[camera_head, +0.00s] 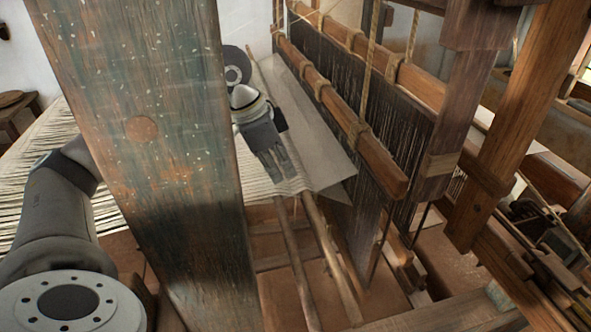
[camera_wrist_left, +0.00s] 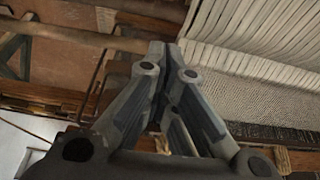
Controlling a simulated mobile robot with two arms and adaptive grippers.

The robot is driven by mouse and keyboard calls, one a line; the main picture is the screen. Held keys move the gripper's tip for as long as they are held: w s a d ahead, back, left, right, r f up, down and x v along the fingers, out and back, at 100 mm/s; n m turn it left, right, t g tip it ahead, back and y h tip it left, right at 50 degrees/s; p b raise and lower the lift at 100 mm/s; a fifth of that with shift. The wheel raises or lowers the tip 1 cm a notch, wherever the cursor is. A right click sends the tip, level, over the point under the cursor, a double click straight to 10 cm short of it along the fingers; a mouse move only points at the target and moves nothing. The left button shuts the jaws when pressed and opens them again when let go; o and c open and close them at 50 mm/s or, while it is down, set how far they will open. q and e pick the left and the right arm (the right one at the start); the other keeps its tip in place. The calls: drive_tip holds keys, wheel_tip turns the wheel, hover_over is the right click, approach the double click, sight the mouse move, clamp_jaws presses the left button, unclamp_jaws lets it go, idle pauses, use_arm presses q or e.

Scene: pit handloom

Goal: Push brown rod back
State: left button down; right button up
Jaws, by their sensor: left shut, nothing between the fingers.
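Two slim brown rods slope down from the cloth edge in the head view: a left rod (camera_head: 298,262) and a right rod (camera_head: 331,258). I cannot tell which one the task means. In the left wrist view the shut fingertips (camera_wrist_left: 171,50) are beside a brown rod (camera_wrist_left: 70,37) that runs in from the left. I cannot tell whether they touch it. My right gripper is not in view.
A wide wooden post (camera_head: 150,150) stands in front of my left arm and hides part of it. White warp threads (camera_head: 30,195) spread at the left. Hanging heddles with a wooden bar (camera_head: 345,115) stand close right of the gripper. Loom beams fill the right side.

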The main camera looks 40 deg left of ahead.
use_arm(q)
drive_tip(key=x, duration=0.7)
drive_tip(key=shift+f+p, duration=0.35)
drive_tip(key=shift+p, duration=0.1)
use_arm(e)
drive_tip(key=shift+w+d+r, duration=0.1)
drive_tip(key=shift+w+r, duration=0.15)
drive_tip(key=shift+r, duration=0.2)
use_arm(q)
drive_tip(key=shift+w, duration=0.1)
